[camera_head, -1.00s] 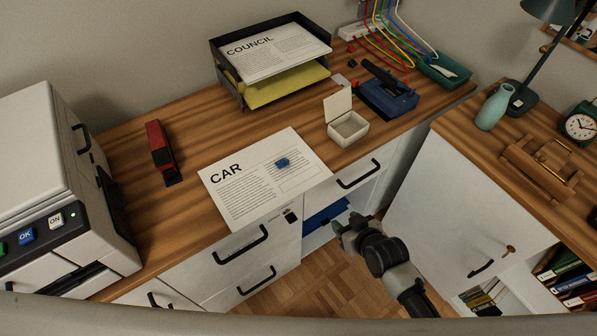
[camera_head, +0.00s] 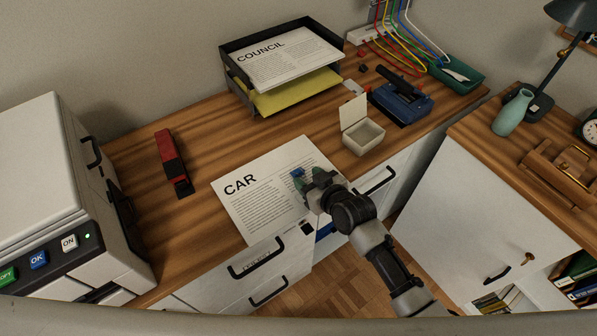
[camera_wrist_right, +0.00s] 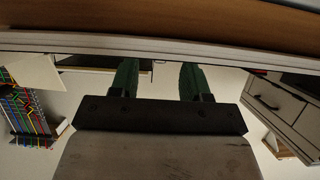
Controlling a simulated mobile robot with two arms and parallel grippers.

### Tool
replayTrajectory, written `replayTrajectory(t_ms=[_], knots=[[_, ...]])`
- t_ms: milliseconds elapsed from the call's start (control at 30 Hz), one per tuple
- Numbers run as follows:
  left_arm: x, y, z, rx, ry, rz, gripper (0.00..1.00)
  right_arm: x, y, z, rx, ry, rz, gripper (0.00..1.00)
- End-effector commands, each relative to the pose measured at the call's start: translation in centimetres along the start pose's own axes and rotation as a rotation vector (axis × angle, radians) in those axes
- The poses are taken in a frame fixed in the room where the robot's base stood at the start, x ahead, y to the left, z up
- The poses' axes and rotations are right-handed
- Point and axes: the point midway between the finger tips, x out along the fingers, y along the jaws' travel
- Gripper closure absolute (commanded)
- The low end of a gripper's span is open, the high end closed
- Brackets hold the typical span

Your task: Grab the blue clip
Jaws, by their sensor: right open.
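The small blue clip (camera_head: 297,172) lies on the white paper headed CAR (camera_head: 250,205) on the wooden desk. My right gripper (camera_head: 308,181) is in front of the clip in the head view, over the paper's right part, and its green fingertips appear very near the clip. I cannot tell whether they touch it. In the right wrist view my right gripper (camera_wrist_right: 158,78) shows its two green fingers spread apart with nothing between them. The clip is not seen in that view. My left gripper is not in view.
An open small white box (camera_head: 363,136) stands right of the paper. A blue hole punch (camera_head: 402,102), a black paper tray (camera_head: 235,75) and a red stapler (camera_head: 173,163) stand around. A printer (camera_head: 60,190) is at left. Drawer handles (camera_head: 257,259) stick out along the desk front.

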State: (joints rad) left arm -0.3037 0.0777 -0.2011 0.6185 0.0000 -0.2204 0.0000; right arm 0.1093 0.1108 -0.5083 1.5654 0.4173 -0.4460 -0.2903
Motion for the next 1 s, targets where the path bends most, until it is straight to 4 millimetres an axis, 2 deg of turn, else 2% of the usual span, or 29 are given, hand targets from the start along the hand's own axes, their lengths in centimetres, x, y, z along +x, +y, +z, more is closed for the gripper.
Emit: replayTrajectory(t_ms=[133, 400, 467, 733, 1000], knots=[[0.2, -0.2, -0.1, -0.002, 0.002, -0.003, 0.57, 1.8, 0.0, 0.0, 0.002, 0.001, 0.0, 0.53], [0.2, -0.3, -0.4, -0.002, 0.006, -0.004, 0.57, 2.1, 0.0, 0.1, 0.0, -0.002, 0.0, 0.53], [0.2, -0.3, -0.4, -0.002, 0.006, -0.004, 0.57, 2.1, 0.0, 0.1, 0.0, -0.002, 0.0, 0.59], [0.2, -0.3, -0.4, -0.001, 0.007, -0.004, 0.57, 2.1, 0.0, 0.2, 0.0, -0.005, 0.0, 1.0], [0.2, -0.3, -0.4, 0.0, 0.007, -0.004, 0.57, 2.1, 0.1, 0.3, 0.0, -0.006, 0.001, 1.0]])
